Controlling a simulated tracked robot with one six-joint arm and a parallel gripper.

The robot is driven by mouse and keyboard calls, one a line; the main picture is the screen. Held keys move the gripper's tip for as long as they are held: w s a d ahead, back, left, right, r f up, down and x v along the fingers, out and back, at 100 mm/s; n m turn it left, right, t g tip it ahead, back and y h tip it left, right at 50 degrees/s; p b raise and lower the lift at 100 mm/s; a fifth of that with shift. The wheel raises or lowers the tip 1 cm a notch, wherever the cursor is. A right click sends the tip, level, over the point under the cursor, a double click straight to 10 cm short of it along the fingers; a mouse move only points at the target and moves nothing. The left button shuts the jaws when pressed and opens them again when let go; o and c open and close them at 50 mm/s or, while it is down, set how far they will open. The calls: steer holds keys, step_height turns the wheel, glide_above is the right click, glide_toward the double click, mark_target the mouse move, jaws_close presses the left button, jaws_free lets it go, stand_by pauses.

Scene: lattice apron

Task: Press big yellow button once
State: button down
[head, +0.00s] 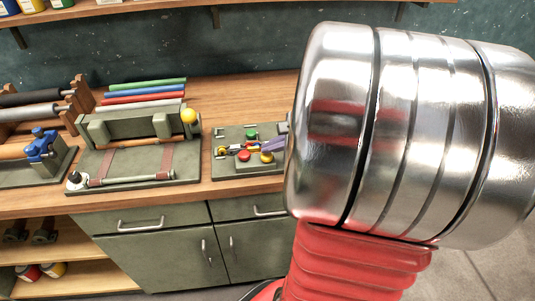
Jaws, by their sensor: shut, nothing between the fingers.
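A small dark green control panel (221,170) lies on the bench in the head view, left of my large chrome arm joint. The yellow button (267,157) is near its front right. A red button (244,156) is to its left and a green button (251,134) is toward the back. A slim purple and yellow shape lies across the panel from the right; it looks like my gripper (223,149), small and hard to make out. Its fingers look together and empty, left of the yellow button. The height above the panel cannot be told. My arm hides the panel's right side.
A blue clamp (41,145) is at the far left. A wooden shelf (150,10) runs above the bench.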

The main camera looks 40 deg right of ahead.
mark_target(270, 157)
steer(key=shift+f, duration=0.9)
stand_by(1.4)
steer(key=shift+r, duration=1.35)
steer(key=shift+r, duration=2.5)
